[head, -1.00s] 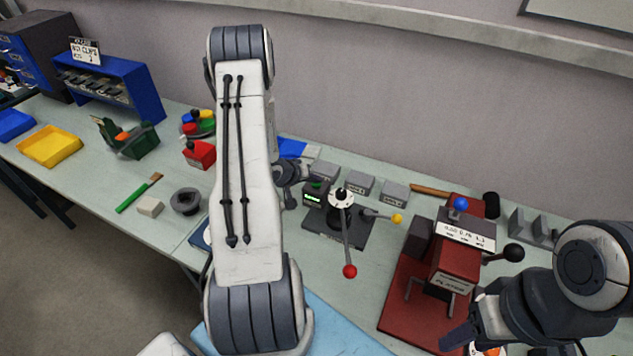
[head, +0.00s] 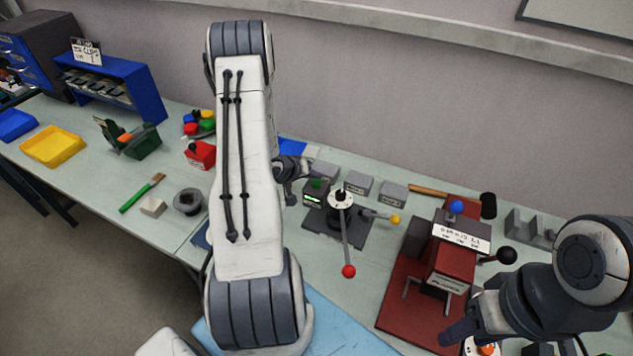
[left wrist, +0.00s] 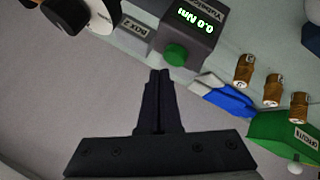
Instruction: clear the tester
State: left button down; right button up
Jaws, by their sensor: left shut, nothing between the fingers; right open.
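The tester is a dark grey box (head: 314,197) with a lit green display and a green button (head: 316,183) on top. In the left wrist view its display reads 0.0 Nm (left wrist: 195,19), and the green button (left wrist: 175,54) lies just beyond my left fingertips. My left gripper (head: 291,199) is shut and empty beside the tester; it also shows in the left wrist view (left wrist: 160,72). Whether it touches the button I cannot tell. My right gripper (head: 450,341) is open at lower right, by a white round part with an orange centre (head: 486,350).
Beside the tester stands a dark fixture (head: 338,238) with red and yellow ball-ended levers. A red press (head: 452,268) is to the right. Small grey boxes (head: 358,184) line the back. Brass parts (left wrist: 272,90) and a green bin (left wrist: 285,135) show in the left wrist view.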

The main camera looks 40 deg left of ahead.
aim_at(315, 185)
pick_arm(q)
jog(key=shift+r+p, duration=2.3)
jog(key=shift+r, duration=0.2)
jog(key=shift+f, duration=0.1)
jog(key=w+d+r+m+g+y+b, duration=0.1)
jog(key=w+d+r+m+b, duration=0.1)
jog(key=d, duration=0.4)
jog(key=w+d+r+m+g+b, duration=0.1)
jog(key=w+d+r+m+b, duration=0.1)
jog(key=d, duration=0.3)
jog(key=s+d+r+m+g+b, duration=0.1)
jog(key=s+d+r+m+b, duration=0.15)
jog(key=d, duration=0.45)
jog(key=s+d+r+m+g+b, duration=0.15)
jog(key=s+d, duration=0.25)
jog(key=d, duration=0.4)
jog(key=s+d+r+m+g+b, duration=0.1)
jog(key=s+d, duration=0.5)
jog(key=s, duration=0.6)
jog(key=s+d+r+m+g+h+b, duration=0.1)
jog(key=s+d+m+g+b, duration=0.2)
jog(key=s, duration=0.9)
jog(key=d+m, duration=0.2)
jog(key=m, duration=0.1)
jog(key=shift+d+g, duration=0.35)
jog(key=shift+d, duration=0.05)
